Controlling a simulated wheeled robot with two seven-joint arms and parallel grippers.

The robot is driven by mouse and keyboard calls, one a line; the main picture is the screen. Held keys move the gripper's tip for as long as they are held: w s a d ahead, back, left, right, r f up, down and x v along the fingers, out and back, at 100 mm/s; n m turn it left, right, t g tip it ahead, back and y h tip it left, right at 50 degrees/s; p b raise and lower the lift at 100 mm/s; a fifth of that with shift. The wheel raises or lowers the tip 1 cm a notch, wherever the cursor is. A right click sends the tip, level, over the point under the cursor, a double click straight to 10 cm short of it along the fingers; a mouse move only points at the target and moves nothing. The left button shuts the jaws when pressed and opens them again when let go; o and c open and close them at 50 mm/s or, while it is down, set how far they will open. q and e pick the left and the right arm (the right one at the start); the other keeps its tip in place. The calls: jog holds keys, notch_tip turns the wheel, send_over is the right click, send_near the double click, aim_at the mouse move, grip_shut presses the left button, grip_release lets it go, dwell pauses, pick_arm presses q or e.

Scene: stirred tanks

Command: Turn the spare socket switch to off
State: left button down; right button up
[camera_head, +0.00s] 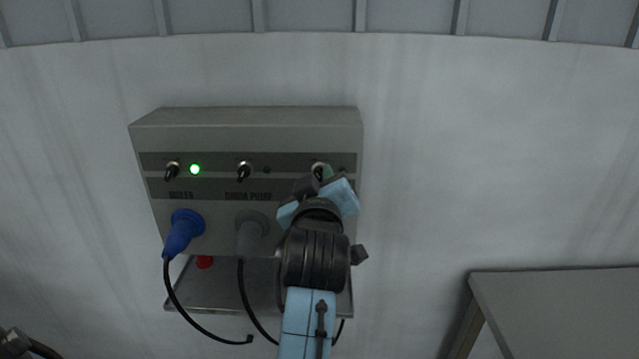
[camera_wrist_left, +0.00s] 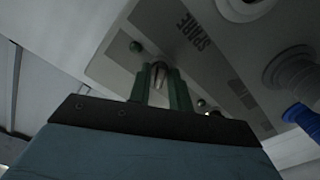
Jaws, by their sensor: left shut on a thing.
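The spare socket switch (camera_wrist_left: 159,72) is a small metal toggle on the grey panel box, beside the label SPARE (camera_wrist_left: 193,30) in the left wrist view. My left gripper (camera_wrist_left: 161,88) has its green fingers on both sides of this toggle and is shut on it. In the head view the switch (camera_head: 318,167) is the rightmost of three, and my left gripper (camera_head: 324,173) partly covers it. The toggle's exact tilt is hard to tell. A dark indicator (camera_head: 344,170) sits to its right. The label and socket below are hidden by my arm in the head view. My right gripper is not in view.
The panel box (camera_head: 250,120) is on a pale curved wall. Its left switch (camera_head: 172,170) has a lit green lamp (camera_head: 195,169); the middle switch (camera_head: 244,170) has a dark one. A blue plug (camera_head: 182,232) and a grey plug (camera_head: 251,235) have hanging cables. A grey table (camera_head: 560,300) stands right.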

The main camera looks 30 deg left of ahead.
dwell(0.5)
pick_arm(q)
jog(key=c, duration=1.5)
grip_release()
